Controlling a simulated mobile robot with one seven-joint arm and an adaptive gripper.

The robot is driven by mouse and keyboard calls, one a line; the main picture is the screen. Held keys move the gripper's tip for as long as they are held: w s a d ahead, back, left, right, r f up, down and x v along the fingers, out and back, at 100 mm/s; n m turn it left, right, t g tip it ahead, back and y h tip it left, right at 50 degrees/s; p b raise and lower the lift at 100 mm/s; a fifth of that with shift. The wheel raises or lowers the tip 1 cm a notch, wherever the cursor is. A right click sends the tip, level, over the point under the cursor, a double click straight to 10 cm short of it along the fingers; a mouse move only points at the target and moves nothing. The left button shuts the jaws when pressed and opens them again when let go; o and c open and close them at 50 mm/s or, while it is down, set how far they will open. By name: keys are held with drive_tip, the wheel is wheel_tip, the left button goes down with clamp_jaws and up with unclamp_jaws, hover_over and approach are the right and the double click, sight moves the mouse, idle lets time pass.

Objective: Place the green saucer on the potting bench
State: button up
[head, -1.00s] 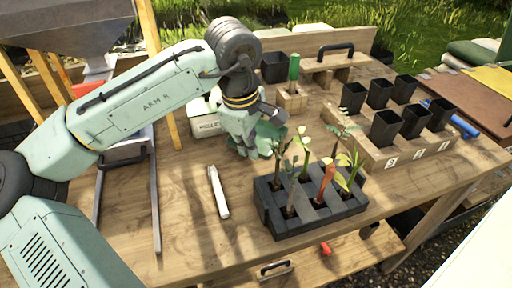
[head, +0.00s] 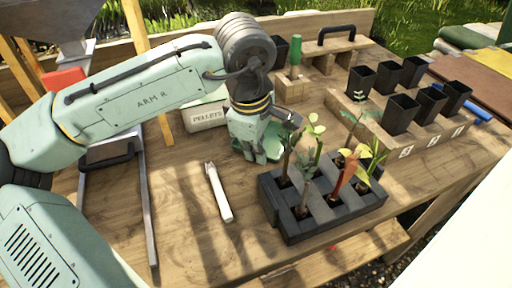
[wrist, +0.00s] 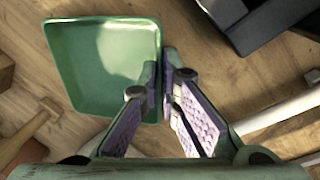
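The green saucer (head: 272,146) is a shallow square dish with rounded corners. In the head view it shows partly behind my gripper (head: 254,152), low over the potting bench (head: 180,235), left of the black seedling tray. In the wrist view the saucer (wrist: 100,62) lies left of the fingers, its open side facing the camera. My gripper (wrist: 162,85) is shut on its right rim, which sits between the fingertips. The saucer looks about level and close to the wood. I cannot tell whether it touches the bench.
The black seedling tray (head: 308,226) stands just right of my gripper. A white stick-like label (head: 218,192) lies in front. A pellets box (head: 206,117) is behind left. A wooden rack (head: 372,122) with several black pots is at right. Bare wood lies at front left.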

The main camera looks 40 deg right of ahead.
drive_tip(key=o, duration=0.4)
drive_tip(key=shift+o, duration=0.2)
drive_tip(key=shift+r, duration=0.15)
wheel_tip(320, 180, up, 12)
drive_tip(key=s+a+b, duration=0.1)
drive_tip(key=a, duration=0.1)
drive_tip(key=shift+d, duration=0.1)
